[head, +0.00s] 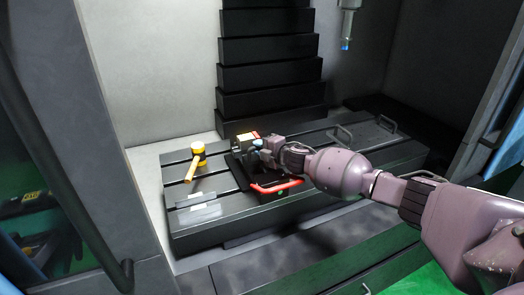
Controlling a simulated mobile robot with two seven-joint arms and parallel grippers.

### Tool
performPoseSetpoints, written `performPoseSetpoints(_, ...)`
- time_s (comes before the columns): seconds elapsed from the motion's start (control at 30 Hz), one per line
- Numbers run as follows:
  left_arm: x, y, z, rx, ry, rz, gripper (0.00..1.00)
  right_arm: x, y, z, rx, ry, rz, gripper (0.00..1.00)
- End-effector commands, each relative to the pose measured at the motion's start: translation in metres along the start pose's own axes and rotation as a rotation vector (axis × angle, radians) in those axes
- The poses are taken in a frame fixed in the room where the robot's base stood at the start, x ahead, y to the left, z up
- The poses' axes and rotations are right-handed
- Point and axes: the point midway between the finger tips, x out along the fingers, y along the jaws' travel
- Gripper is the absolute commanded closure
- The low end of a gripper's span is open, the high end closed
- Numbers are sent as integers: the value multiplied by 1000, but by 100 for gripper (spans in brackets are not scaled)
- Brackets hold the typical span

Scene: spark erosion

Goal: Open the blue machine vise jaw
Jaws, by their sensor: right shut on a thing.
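The machine vise (264,188) sits on the slotted machine table, mostly dark, with a red handle (276,187) at its front. A small light-blue part (257,142), apparently the vise jaw, shows at the fingertips. My right gripper (262,150) reaches in from the right over the vise and is shut on this part; the fingers and wrist hide much of the contact and the jaw gap. My left gripper is out of view.
A yellow-headed mallet (196,160) lies left of the vise on the dark table (225,217). Flat grey plates (198,212) lie at the front left. Metal handles (340,134) stand at the back right. A spindle (347,25) hangs above. The door frame is at left.

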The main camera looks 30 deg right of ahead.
Motion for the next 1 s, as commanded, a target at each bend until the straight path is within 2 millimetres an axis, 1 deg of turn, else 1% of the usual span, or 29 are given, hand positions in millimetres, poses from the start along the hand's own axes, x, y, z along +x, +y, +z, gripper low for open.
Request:
performPoseSetpoints(0.13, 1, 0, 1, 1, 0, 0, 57, 3, 0, 1, 0, 0, -1, 100)
performPoseSetpoints(0.43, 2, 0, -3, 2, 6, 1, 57, 3, 1, 1, 0, 0, -1, 100)
performPoseSetpoints(0.47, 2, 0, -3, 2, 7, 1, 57, 3, 1, 1, 0, 0, -1, 84)
performPoseSetpoints(0.6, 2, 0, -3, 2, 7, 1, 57, 3, 1, 1, 0, 0, 0, 62)
performPoseSetpoints(0.87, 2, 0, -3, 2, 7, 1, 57, 3, 2, 1, -1, 0, 1, 61)
performPoseSetpoints(1.0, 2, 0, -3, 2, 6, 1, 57, -2, 1, 2, -1, -2, 0, 61)
